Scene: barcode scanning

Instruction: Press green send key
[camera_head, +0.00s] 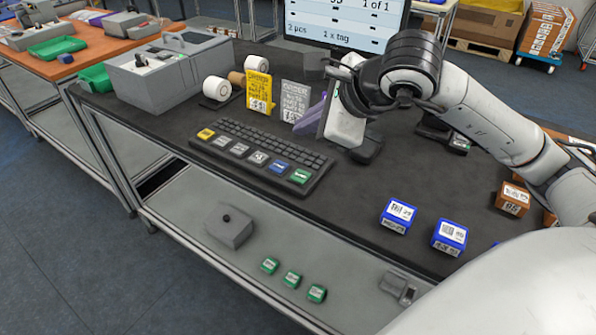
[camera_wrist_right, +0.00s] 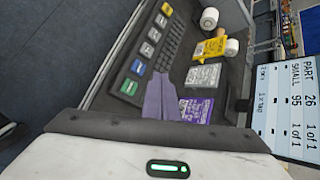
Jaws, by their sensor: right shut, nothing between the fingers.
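The green key (camera_head: 299,176) is at the near right end of the row of large keys on the dark keyboard (camera_head: 252,148). It also shows in the right wrist view (camera_wrist_right: 129,87), left of the fingertips. My right gripper (camera_head: 300,127) has its lilac fingers together and empty. They point down-left above the table, behind the keyboard's right end, apart from the green key. In the right wrist view the shut fingers (camera_wrist_right: 158,80) show in the middle. My left gripper is in neither view.
A yellow card (camera_head: 258,90) and a grey card (camera_head: 295,100) stand behind the keyboard. A purple card (camera_wrist_right: 196,109) is beside the fingers. A monitor (camera_head: 345,25) is at the back. Blue boxes (camera_head: 397,215) stand at the right front, with bare table between them and the keyboard.

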